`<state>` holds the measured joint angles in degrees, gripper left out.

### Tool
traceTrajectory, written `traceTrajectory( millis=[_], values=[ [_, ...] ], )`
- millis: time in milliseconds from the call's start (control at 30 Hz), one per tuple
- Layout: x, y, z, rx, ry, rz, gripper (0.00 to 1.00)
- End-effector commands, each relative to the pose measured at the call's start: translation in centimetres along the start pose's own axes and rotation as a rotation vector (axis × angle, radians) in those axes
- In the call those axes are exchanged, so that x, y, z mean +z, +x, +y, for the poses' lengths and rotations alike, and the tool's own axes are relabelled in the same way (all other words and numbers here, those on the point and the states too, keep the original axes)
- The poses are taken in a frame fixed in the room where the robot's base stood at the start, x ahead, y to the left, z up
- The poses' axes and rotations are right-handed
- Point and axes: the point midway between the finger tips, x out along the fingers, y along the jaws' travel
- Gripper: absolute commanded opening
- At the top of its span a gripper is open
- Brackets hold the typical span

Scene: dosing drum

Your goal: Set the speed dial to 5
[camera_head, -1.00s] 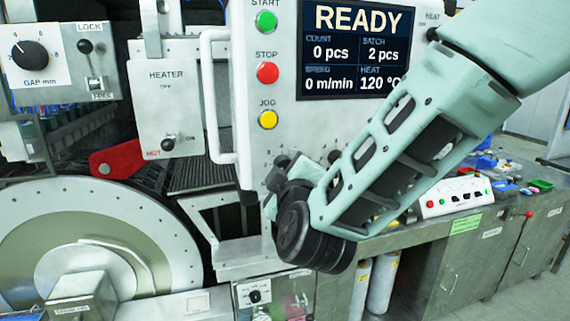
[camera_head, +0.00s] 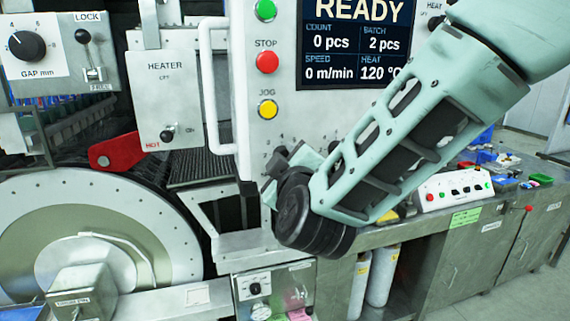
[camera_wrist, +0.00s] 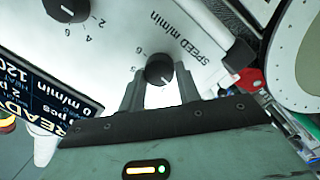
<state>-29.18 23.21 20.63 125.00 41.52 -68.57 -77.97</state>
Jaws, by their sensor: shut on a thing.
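The black speed dial (camera_wrist: 158,70) is in the middle of the wrist view, on a white panel beside the printed words "SPEED m/min". A white pointer line shows on its face, with a 6 printed close by. Which number the pointer meets is hard to tell. My gripper (camera_wrist: 159,82) has one finger on each side of the dial and is shut on it. In the head view my gripper (camera_head: 270,188) is at the lower panel, and my wrist hides the dial. The screen (camera_head: 357,42) reads READY and speed 0 m/min.
A second black knob (camera_wrist: 67,8) is close by on the same panel. In the head view, a stop button (camera_head: 267,62), a jog button (camera_head: 268,109) and a white handle (camera_head: 222,95) are near my arm. A large drum (camera_head: 95,240) stands at the lower left.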

Motion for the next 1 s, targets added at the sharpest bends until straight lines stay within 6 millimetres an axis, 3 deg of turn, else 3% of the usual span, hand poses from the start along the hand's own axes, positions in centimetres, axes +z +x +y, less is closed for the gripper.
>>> traceTrajectory(
  millis=[1000],
  values=[
    [0.25, 0.01, 0.21, -0.082, 0.926, -0.053, 0.10]
  ],
)
